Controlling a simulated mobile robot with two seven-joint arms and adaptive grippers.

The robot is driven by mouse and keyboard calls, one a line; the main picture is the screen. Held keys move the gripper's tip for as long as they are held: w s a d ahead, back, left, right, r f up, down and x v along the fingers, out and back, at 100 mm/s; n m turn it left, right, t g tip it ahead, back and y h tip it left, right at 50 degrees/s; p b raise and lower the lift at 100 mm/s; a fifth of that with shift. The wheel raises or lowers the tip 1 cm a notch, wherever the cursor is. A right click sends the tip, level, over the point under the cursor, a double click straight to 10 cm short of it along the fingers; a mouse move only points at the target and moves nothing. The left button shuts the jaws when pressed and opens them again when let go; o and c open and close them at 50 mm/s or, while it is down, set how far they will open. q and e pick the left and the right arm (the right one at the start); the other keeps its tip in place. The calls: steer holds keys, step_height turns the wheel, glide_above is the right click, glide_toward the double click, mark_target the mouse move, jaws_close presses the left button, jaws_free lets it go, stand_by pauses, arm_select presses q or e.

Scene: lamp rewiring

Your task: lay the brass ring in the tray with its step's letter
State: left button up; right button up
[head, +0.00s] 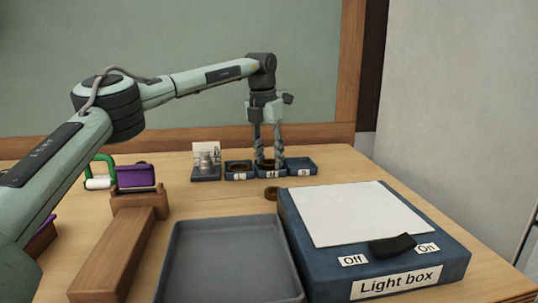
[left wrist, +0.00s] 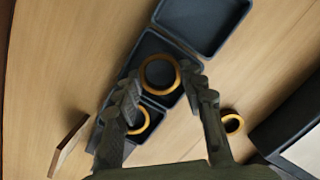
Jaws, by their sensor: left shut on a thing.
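My left gripper (head: 268,161) points down over the middle of three small blue trays. In the left wrist view its fingers (left wrist: 160,80) are shut on a brass ring (left wrist: 160,56), which overlaps the middle tray (left wrist: 150,45). How high the ring hangs above that tray is hard to tell. The left tray (head: 239,177) holds another ring (left wrist: 149,120). The right tray (head: 304,172) looks empty, also in the left wrist view (left wrist: 205,18). Each tray has a white letter label, too small to read surely. A third ring (head: 272,193) lies on the table. My right gripper is not in view.
The light box (head: 410,279), with a white sheet (head: 355,212), stands front right. A large empty grey tray (head: 230,265) is beside it. A small stand with metal pieces (head: 206,163) is left of the small trays. A purple object (head: 136,176) rests on a wooden block further left.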

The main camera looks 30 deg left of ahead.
arm_select(q)
steer(key=shift+f, duration=0.35)
steer(key=o, duration=1.1)
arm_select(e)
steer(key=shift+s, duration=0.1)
arm_select(q)
steer(key=shift+r, duration=0.1)
steer(key=shift+s+a+r+p, duration=0.15)
steer(key=shift+s+r, duration=0.15)
steer(key=shift+r, duration=1.85)
steer(key=shift+s+d+r+p, duration=0.1)
steer(key=shift+s+r, duration=0.2)
steer(key=shift+r, duration=1.85)
steer(key=shift+s+a+r+p, duration=0.15)
steer(key=shift+s+r, duration=0.15)
steer(key=shift+r, duration=1.85)
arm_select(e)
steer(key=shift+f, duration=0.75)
arm_select(q)
steer(key=shift+d, duration=0.1)
